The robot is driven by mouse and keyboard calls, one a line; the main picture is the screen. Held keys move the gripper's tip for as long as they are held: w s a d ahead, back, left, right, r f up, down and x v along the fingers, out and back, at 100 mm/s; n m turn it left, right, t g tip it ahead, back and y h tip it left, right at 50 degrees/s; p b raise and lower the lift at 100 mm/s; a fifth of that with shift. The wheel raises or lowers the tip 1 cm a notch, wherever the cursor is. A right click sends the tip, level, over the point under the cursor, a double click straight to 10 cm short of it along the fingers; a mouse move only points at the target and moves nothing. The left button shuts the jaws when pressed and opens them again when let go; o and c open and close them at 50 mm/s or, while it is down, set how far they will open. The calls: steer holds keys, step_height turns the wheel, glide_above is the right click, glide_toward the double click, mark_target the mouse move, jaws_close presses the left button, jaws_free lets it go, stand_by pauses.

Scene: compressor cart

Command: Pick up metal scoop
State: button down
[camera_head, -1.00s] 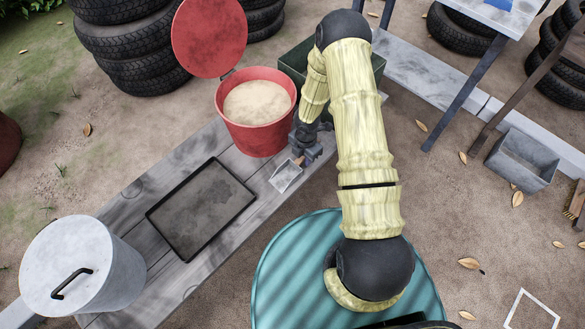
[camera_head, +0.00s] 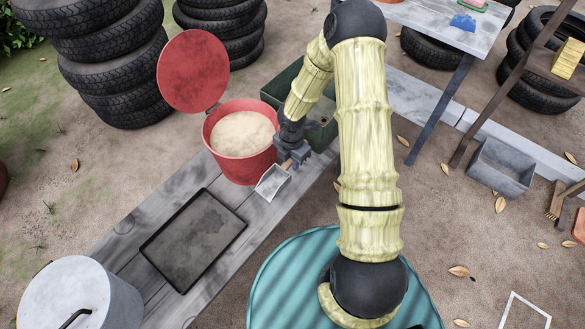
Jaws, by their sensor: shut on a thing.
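The metal scoop (camera_head: 271,181) has a grey pan and a short wooden handle. It is at the right end of the grey plank bench, just in front of the red bucket. My gripper (camera_head: 290,163) is shut on the scoop's handle, with the pan pointing to the lower left. The fingertips are small and partly hidden by the wrist. I cannot tell clearly whether the scoop still touches the bench.
The red bucket (camera_head: 239,164) of pale grain stands open behind the scoop, beside a dark green bin (camera_head: 322,133). A black tray (camera_head: 195,240) and a lidded grey metal can (camera_head: 85,296) are on the bench to the left. A teal ribbed drum top (camera_head: 285,275) is in front.

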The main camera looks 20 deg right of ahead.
step_height(320, 180, up, 5)
steer(key=shift+s+a+f+p, duration=0.1)
steer(key=shift+f+p, duration=0.05)
steer(key=shift+p, duration=0.25)
stand_by(0.4)
